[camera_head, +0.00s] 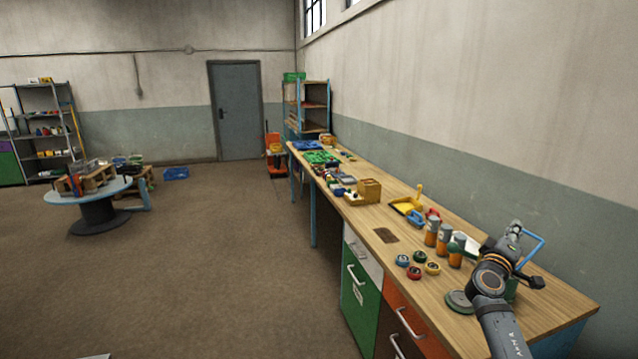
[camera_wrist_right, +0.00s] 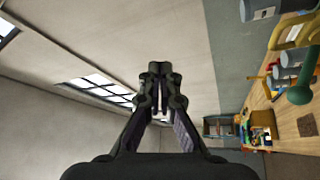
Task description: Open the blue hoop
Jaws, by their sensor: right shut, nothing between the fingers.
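The blue hoop (camera_head: 538,243) shows in the head view at the right end of the workbench, as a thin, angular blue frame standing up and tilted. My right gripper (camera_head: 516,228) is in front of it and hides part of it; I cannot tell whether they touch. In the right wrist view my right gripper (camera_wrist_right: 160,72) is shut with nothing between its fingers. The hoop cannot be made out there. A dark green body (camera_head: 512,290) below the hoop is mostly hidden by my right arm. My left gripper is out of view.
Orange-and-grey cylinders (camera_head: 443,238), several small round tins (camera_head: 415,272) and a grey-green disc (camera_head: 459,302) stand close left of my right arm on the workbench (camera_head: 375,215). A yellow dustpan (camera_head: 408,206) lies farther back. The wall runs along the right.

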